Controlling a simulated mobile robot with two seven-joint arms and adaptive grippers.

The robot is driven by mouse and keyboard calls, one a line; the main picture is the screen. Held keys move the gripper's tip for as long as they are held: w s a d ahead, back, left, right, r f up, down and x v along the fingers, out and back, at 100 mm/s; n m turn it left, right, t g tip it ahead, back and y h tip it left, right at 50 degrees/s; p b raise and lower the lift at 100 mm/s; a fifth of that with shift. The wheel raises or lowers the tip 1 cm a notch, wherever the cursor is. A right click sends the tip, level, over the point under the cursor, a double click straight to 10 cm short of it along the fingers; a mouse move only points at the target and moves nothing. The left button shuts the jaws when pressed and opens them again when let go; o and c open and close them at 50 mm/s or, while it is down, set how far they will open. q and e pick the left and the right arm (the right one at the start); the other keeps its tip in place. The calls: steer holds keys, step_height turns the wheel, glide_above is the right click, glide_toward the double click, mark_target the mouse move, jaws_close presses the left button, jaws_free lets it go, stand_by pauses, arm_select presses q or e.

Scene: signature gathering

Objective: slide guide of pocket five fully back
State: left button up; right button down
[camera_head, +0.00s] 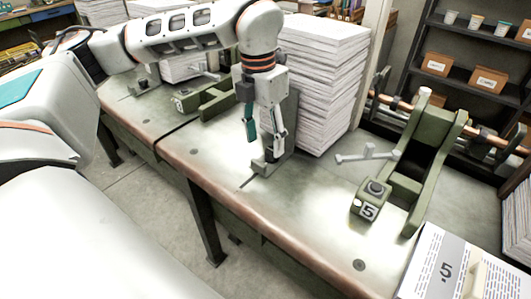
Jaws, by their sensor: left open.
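Pocket five is at the right in the head view, with a green block labelled 5 (369,205) and an upright green frame (437,150). A grey upright plate with a low foot (264,166) stands at the left side of a tall paper stack; it looks like the guide, but I cannot be sure. A thin slot line runs in the table in front of its foot. My left gripper (266,140) points down in front of this plate, fingers apart and empty. Whether a finger touches the plate is unclear. My right gripper is not in view.
The tall paper stack (322,85) stands behind the plate. A grey T-shaped handle (368,155) lies behind the 5 block. A bound block of printed sheets marked 5 (440,277) is at bottom right. The tabletop (300,215) is clear near its front edge.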

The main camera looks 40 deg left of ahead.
mark_target(258, 162)
arm_select(q)
steer(key=shift+a+r+n+y, duration=0.1)
steer(key=shift+a+n+y, duration=0.2)
steer(key=shift+a, duration=0.65)
step_height(258, 162, down, 8)
steer(key=shift+r, duration=0.1)
